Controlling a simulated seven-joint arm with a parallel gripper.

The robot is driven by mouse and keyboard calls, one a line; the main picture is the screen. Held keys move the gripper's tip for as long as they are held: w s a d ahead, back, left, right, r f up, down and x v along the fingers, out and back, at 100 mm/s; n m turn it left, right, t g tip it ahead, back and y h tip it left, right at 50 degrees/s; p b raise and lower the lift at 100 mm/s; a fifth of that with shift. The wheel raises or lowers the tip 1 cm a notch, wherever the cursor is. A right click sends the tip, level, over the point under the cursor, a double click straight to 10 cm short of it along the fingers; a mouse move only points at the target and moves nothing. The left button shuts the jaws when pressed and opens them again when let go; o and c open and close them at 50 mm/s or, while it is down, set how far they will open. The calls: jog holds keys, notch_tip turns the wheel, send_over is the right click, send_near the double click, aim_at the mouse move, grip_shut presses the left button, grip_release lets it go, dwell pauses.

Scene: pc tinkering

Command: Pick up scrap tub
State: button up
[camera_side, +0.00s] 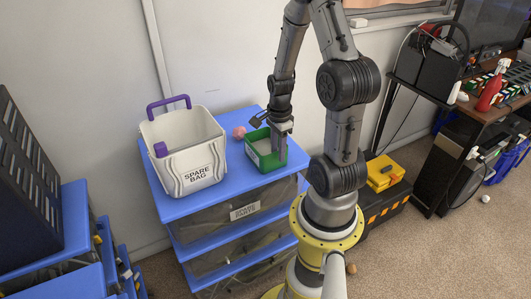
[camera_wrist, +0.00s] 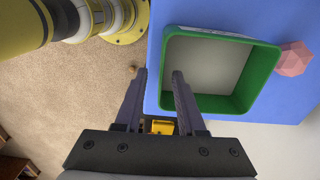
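The scrap tub, a small green open box with a pale inside, stands upright on the blue top of a drawer unit in the side view (camera_side: 256,161). It also fills the right of the wrist view (camera_wrist: 264,80). My gripper (camera_side: 281,143) points down at the tub's right end in the side view. In the wrist view my gripper (camera_wrist: 160,74) is open, with the tub's near left wall appearing between its fingertips. One finger overlaps the tub's inside and the other lies outside it. I cannot tell whether either finger touches the wall.
A white bin marked "SPARE BAG" (camera_side: 196,165) with purple handles stands left of the tub on the blue drawer unit (camera_side: 232,194). A pink faceted lump (camera_side: 239,132) lies behind the tub. A black and yellow toolbox (camera_side: 385,212) is on the floor to the right.

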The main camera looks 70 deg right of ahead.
aim_at(277, 169)
jog(key=shift+w+f, duration=0.1)
jog(key=shift+f, duration=1.85)
grip_shut()
